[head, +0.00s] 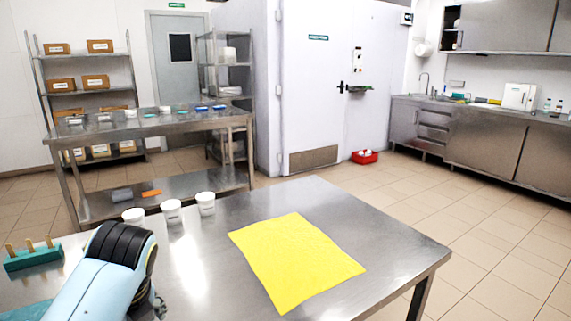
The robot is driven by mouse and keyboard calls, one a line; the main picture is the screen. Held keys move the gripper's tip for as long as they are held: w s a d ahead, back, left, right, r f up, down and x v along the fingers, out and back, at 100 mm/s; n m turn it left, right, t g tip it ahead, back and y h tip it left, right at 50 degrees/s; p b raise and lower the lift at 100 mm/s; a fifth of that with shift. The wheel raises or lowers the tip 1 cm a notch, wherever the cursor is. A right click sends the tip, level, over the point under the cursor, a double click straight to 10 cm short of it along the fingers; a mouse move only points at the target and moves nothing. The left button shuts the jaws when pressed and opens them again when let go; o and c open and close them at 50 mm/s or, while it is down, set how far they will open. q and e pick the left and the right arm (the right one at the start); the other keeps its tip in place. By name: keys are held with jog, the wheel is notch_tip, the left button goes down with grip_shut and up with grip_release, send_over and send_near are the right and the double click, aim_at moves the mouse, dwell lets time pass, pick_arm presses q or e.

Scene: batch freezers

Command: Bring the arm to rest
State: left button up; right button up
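A light-blue link of my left arm with a black joint cover shows at the lower left, over the near steel table (390,240). The fingers of my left gripper do not show. My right arm and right gripper are out of the picture. A yellow sheet (295,262) lies flat on the table, to the right of the arm and apart from it.
Three white cups (171,212) stand along the far edge. A teal block (32,256) with wooden pegs sits left of my arm. A steel workbench (150,126) and a box shelf (85,58) stand behind. The table's right end is clear.

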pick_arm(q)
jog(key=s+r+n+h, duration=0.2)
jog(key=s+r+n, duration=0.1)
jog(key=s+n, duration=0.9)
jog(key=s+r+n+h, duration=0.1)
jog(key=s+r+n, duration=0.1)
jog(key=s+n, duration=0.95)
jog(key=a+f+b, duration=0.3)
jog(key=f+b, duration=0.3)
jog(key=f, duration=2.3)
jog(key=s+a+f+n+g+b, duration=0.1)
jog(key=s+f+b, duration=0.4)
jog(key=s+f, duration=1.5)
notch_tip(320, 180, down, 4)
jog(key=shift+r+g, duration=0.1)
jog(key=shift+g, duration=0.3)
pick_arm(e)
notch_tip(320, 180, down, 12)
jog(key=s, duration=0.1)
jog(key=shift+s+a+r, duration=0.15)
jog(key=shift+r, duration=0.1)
